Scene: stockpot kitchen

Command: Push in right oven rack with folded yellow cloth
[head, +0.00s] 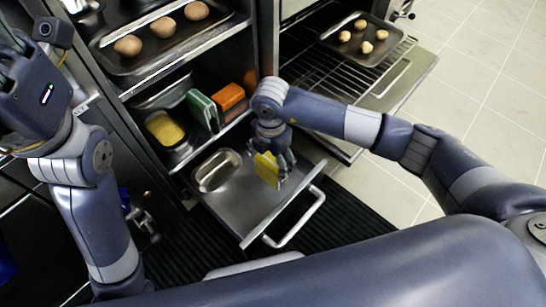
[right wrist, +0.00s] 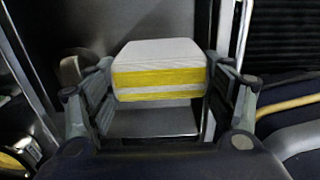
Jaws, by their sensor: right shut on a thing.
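The folded yellow cloth (head: 266,170) is held in my right gripper (head: 275,168), above the open drawer. In the right wrist view the cloth (right wrist: 158,78) is a thick white and yellow block between the two fingers. The oven rack (head: 345,75) is a wire rack at the upper right, slid out of the oven. A dark tray (head: 362,32) with several pale rolls rests on its far part. My right arm crosses in front of the rack's near side. My left gripper (head: 20,60) is at the upper left edge, partly cut off, and its fingers are unclear.
The pulled-out drawer (head: 250,214) holds a metal pan (head: 217,171); its handle (head: 298,222) juts forward. Shelves at left hold a tray with several brown round items (head: 128,46), a yellow-filled container (head: 165,129), and green and orange blocks (head: 230,97). Tiled floor (head: 480,100) is clear at right.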

